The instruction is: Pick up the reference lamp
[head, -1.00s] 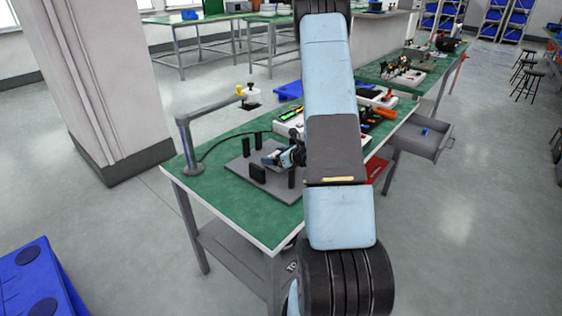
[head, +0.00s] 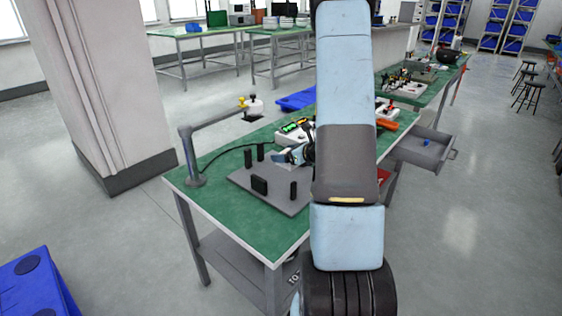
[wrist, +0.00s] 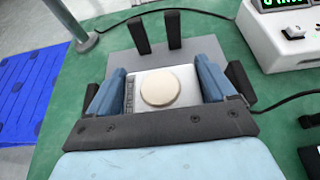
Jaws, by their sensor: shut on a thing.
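The reference lamp appears to be the pale block with a round cream disc (wrist: 160,88) in the wrist view. It sits between the two blue fingers of my gripper (wrist: 160,84), which is shut on its sides. In the head view my gripper (head: 290,156) is over the far right part of a grey plate (head: 272,196) on the green bench. The lamp is hard to make out there. The grey plate also shows beneath the lamp in the wrist view (wrist: 190,52).
Several black posts (head: 259,185) stand up from the plate around my gripper. A grey jointed stand (head: 190,155) rises at the bench's left corner, with a black cable (head: 222,152) behind the plate. White instruments (head: 293,133) sit beyond. The front left bench top is clear.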

